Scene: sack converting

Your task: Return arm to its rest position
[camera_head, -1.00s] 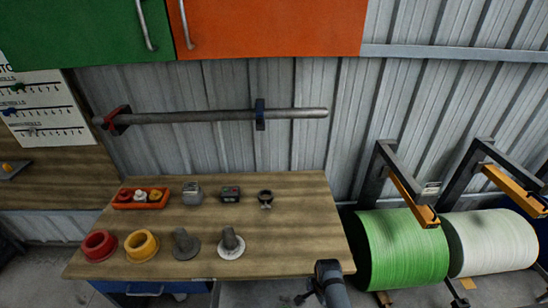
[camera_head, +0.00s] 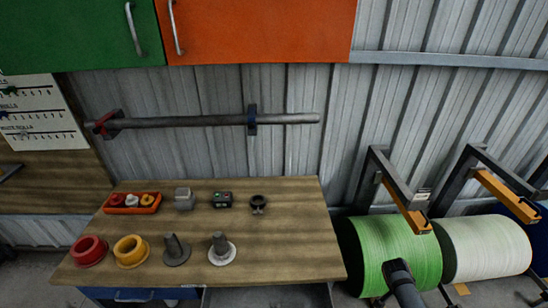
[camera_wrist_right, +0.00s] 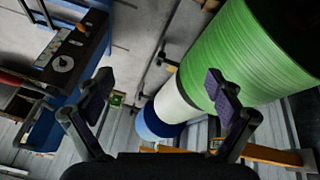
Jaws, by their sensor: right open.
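My right arm (camera_head: 403,284) shows at the bottom of the head view as a grey link, in front of the green roll (camera_head: 402,245). The fingers of that arm are not visible there. In the right wrist view my right gripper (camera_wrist_right: 158,92) has its two dark finger pads wide apart with nothing between them. The green roll (camera_wrist_right: 258,45) lies beyond the right finger in that view. My left gripper is in neither view.
A white roll (camera_head: 487,246) stands right of the green one. Dark rack arms (camera_head: 397,180) overhang the rolls. A blue cart (camera_wrist_right: 75,75) shows in the wrist view.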

